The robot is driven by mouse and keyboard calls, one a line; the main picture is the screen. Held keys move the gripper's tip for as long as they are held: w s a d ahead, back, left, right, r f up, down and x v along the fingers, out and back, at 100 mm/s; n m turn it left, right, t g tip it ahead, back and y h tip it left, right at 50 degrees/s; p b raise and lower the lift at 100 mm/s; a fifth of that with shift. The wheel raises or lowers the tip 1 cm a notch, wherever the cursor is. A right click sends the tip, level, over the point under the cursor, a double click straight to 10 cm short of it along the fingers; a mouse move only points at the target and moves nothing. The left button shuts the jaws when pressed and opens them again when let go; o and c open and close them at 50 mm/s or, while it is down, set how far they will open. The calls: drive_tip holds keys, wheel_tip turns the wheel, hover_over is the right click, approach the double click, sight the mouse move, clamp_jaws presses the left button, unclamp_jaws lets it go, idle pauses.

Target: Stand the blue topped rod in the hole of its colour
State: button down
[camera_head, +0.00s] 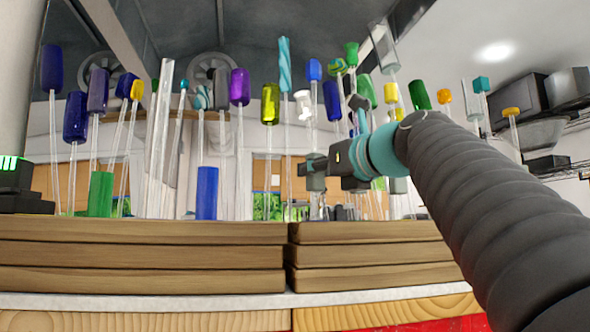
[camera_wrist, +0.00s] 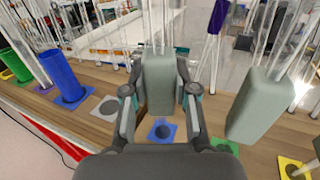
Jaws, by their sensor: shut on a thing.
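My gripper (camera_wrist: 158,98) is shut on a grey-green block (camera_wrist: 160,75) with a clear glass rod running up from it; in the head view my gripper (camera_head: 316,170) is above the wooden boards. A blue pad with a round hole (camera_wrist: 162,131) lies on the wood just nearer than the held block. A blue cylinder (camera_wrist: 62,78) stands on another blue pad (camera_wrist: 83,98) at the left, apart from my gripper. It appears to be the blue cylinder (camera_head: 207,193) at the left in the head view. Several other blue-topped rods, such as one (camera_head: 332,100), stand higher.
A second grey-green block (camera_wrist: 258,103) stands close to the right of my gripper. A green cylinder (camera_wrist: 15,65) is at the far left. Grey (camera_wrist: 105,108), green (camera_wrist: 225,147) and yellow (camera_wrist: 290,167) pads line the wood. Tall glass rods crowd the space behind.

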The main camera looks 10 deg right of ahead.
drive_tip(key=shift+f, duration=0.15)
drive_tip(key=c, duration=0.8)
unclamp_jaws()
drive_tip(key=shift+v, duration=6.05)
drive_tip(key=shift+f, duration=0.1)
